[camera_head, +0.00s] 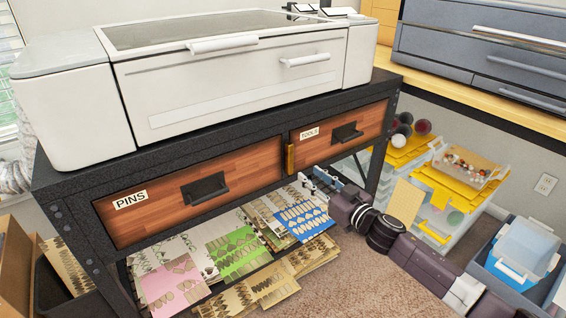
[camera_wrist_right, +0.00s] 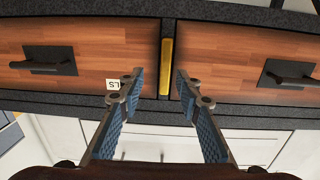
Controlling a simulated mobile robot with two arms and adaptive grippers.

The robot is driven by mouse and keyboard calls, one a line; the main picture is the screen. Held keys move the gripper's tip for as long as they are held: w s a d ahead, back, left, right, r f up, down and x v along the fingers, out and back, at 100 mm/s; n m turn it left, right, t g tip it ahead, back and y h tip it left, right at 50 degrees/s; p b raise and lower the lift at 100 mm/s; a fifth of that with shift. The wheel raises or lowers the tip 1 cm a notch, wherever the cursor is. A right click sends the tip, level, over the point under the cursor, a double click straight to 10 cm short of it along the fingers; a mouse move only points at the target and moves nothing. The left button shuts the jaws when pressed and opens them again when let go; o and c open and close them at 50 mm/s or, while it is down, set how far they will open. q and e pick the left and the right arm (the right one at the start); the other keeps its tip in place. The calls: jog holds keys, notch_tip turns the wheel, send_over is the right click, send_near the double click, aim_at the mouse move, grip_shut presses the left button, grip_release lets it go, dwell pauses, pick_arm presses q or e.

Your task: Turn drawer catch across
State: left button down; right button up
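The drawer catch (camera_head: 290,158) is a small brass bar. It stands upright on the dark strip between the PINS drawer (camera_head: 160,212) and the TOOLS drawer (camera_head: 368,124). Both drawers have wooden fronts and black handles, and look shut. My right gripper (camera_head: 312,182) is in front of the bench, below and a little right of the catch. In the right wrist view the catch (camera_wrist_right: 167,67) shows in the gap between the blue-padded fingers (camera_wrist_right: 160,80) of this gripper, which are apart and hold nothing. No contact with the catch shows. My left gripper is not in view.
A large white machine (camera_head: 235,85) stands on the black bench. Sheets of cut pieces (camera_head: 240,250) lie below the drawers, under my right gripper. Yellow-lidded bins (camera_head: 435,195) and a blue crate (camera_head: 520,255) stand at the right. Carpet (camera_head: 355,275) is clear in front.

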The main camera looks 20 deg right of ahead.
aim_at(292, 158)
pick_arm(q)
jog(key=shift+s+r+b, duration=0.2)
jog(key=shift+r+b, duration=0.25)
jog(key=shift+b, duration=0.2)
pick_arm(e)
jog(key=shift+n+y, duration=0.3)
jog(key=shift+y, duration=0.2)
jog(key=shift+a+r+x, duration=0.1)
jog(key=shift+r+x, duration=0.2)
jog(key=shift+x, duration=1.15)
jog(key=shift+a+r+x, duration=0.15)
jog(key=shift+r+x, duration=0.2)
jog(key=shift+x, duration=1.1)
jog(key=shift+a+r+x, duration=0.1)
jog(key=shift+r+x, duration=0.2)
jog(key=shift+x, duration=1.15)
jog(key=shift+s, duration=0.15)
grip_shut()
